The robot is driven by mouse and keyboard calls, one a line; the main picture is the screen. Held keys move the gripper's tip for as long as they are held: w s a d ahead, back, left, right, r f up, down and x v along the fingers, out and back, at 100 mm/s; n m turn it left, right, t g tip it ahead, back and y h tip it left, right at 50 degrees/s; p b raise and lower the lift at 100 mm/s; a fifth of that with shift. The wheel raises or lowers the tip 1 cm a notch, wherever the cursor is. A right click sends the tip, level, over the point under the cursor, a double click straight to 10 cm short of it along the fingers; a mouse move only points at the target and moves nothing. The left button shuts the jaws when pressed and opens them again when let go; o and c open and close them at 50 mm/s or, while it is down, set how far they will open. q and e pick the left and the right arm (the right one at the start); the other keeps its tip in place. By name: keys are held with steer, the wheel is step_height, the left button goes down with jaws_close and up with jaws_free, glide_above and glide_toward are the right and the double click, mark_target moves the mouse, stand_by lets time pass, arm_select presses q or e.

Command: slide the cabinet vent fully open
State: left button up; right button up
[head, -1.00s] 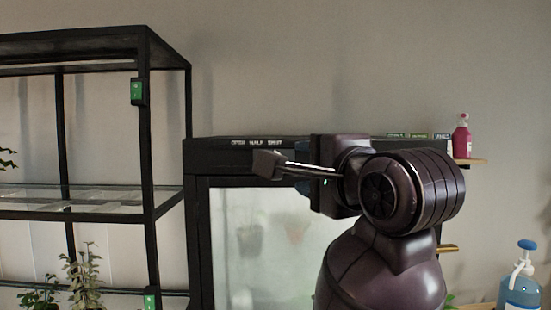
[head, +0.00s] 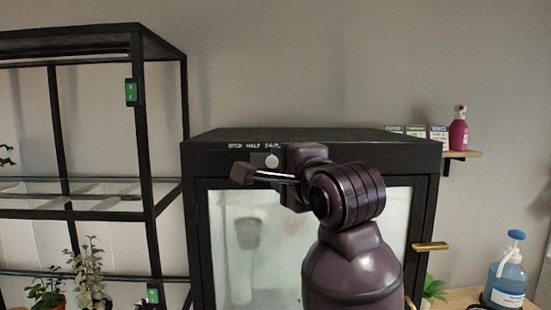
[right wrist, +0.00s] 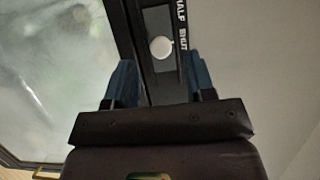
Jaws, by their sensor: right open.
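The cabinet vent's round white knob (head: 272,161) sits on a dark strip at the black cabinet's top front edge, below the printed words OPEN, HALF, SHUT. It stands by the word SHUT, at the right end of the words. In the right wrist view the knob (right wrist: 161,48) lies just beyond my right gripper (right wrist: 161,76), centred between its blue fingers. The fingers are apart and hold nothing. In the head view my right gripper (head: 278,171) is at the cabinet front, partly covering the strip. My left gripper is not in view.
The black cabinet (head: 300,137) has a foggy glass door with a brass handle (head: 430,246). A black shelf rack (head: 146,150) stands at left with plants below. A pink bottle (head: 458,133) is on a wall shelf; a blue pump bottle (head: 508,275) stands lower right.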

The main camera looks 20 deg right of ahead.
mark_target(273, 163)
steer(key=shift+w+a, duration=0.2)
steer(key=shift+w, duration=1.35)
jaws_close()
